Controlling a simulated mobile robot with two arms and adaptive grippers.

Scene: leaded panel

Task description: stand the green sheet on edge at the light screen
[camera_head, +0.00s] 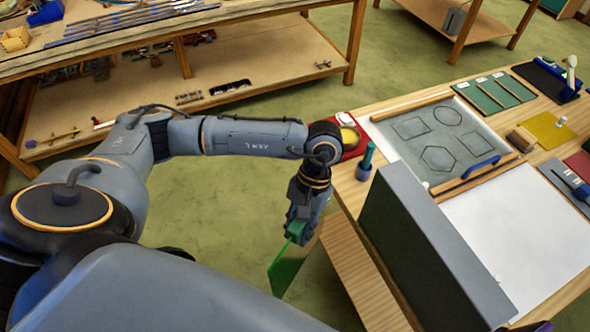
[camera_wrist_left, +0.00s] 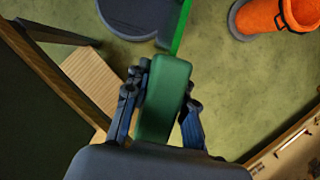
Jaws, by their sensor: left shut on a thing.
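My left gripper (camera_head: 297,228) is shut on a green block-like grip (camera_wrist_left: 165,100), with fingers on both sides of it in the left wrist view. The thin translucent green sheet (camera_head: 284,275) hangs below the gripper in the head view, over the floor and left of the table. In the left wrist view the sheet (camera_wrist_left: 181,27) shows nearly edge-on, beyond the grip. A tall grey upright box or panel (camera_head: 400,235) stands at the table's near left edge, right of the gripper. A flat white panel (camera_head: 525,225) lies behind it. I cannot tell which is the light screen.
A wooden ledge (camera_head: 362,275) runs between the gripper and the grey panel. A blue holder (camera_head: 363,172) with a green stick and a red tray (camera_head: 350,140) stand near the table's left corner. A grey pattern board (camera_head: 435,140) lies farther back. Open floor is left of the ledge.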

